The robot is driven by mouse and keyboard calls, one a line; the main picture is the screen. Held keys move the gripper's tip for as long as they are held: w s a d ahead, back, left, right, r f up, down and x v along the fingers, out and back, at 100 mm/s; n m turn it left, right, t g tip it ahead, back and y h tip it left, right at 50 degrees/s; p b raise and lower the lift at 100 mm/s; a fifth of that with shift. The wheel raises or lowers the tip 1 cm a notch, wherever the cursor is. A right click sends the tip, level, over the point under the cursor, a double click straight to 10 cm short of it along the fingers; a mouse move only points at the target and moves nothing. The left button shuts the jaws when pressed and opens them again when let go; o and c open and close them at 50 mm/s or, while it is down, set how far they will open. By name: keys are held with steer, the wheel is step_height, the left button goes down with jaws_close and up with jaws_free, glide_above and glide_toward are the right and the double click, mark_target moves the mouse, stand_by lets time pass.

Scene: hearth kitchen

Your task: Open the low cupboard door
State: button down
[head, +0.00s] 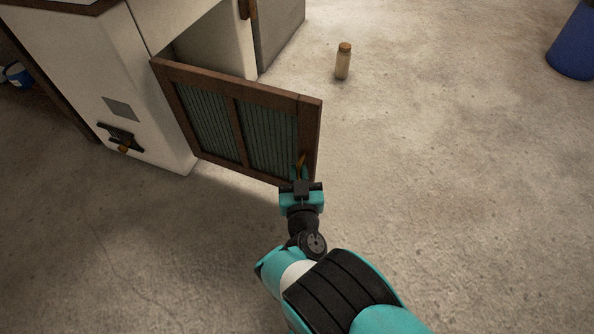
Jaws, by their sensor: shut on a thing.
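The low cupboard door (238,117) has a brown wooden frame with dark green ribbed panels. It stands swung out from the white cupboard body (163,132), with a gap behind it showing a pale inner side. Its small brass-coloured handle (301,161) is near the lower right corner of the door. The fingers partly hide the handle's lower part.
A small corked jar (343,63) stands on the floor behind the door. A blue bin (574,42) is at the upper right. A dark latch-like fitting (122,139) juts from the white cupboard body. The concrete floor at right and in front is clear.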

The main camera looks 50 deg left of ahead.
steer(key=shift+s+a, duration=0.2)
steer(key=shift+s, duration=0.1)
steer(key=c, duration=1.2)
jaws_free()
steer(key=shift+w+d, duration=0.1)
steer(key=shift+w, duration=0.05)
steer(key=shift+d, duration=0.15)
steer(key=shift+p+v, duration=8.6)
steer(key=shift+p, duration=0.1)
